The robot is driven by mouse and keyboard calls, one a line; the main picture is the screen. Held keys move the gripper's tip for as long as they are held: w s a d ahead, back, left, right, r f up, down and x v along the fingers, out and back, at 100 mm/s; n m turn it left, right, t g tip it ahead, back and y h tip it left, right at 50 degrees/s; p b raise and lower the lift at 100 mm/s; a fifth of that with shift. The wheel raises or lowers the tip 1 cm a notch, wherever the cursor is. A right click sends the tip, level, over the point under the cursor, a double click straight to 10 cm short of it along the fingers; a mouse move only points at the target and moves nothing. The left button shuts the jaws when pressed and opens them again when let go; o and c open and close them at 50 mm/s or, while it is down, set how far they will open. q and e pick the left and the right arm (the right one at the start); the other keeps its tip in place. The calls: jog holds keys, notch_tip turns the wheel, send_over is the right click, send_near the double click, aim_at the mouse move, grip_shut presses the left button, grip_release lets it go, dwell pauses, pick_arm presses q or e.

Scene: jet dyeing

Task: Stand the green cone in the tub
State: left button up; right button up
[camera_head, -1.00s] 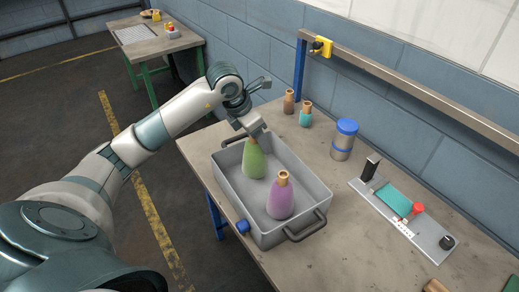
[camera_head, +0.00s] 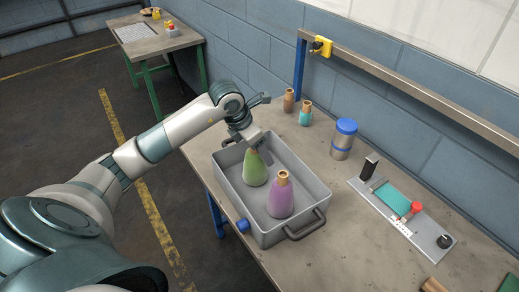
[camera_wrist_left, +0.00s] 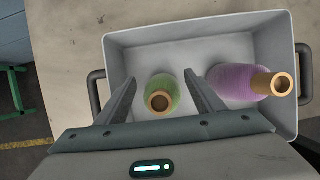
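The green cone (camera_head: 255,168) stands upright inside the grey tub (camera_head: 232,192), toward its far left end. A purple cone (camera_head: 280,198) stands beside it, nearer the blue-capped end. My left gripper (camera_head: 262,157) is just above the green cone. In the left wrist view, its two fingers (camera_wrist_left: 160,100) are spread apart on either side of the green cone (camera_wrist_left: 161,92), with visible gaps between them and its tan tip. The purple cone (camera_wrist_left: 240,80) lies to the right in that view. My right gripper is not in view.
Brown and teal cones (camera_head: 305,113) stand behind the tub. A blue-lidded canister (camera_head: 343,138) and a tray with a teal pad (camera_head: 394,198) are to the right. A rail (camera_head: 420,90) runs along the wall. Bare table lies between tub and tray.

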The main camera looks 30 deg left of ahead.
pick_arm(q)
jog(key=shift+a+r, duration=0.1)
jog(key=shift+r, duration=0.15)
jog(key=b+v, duration=0.1)
jog(key=v, duration=0.2)
jog(key=shift+s, duration=0.1)
jog(key=b+v, duration=0.1)
jog(key=v, duration=0.6)
jog(key=shift+v, duration=0.75)
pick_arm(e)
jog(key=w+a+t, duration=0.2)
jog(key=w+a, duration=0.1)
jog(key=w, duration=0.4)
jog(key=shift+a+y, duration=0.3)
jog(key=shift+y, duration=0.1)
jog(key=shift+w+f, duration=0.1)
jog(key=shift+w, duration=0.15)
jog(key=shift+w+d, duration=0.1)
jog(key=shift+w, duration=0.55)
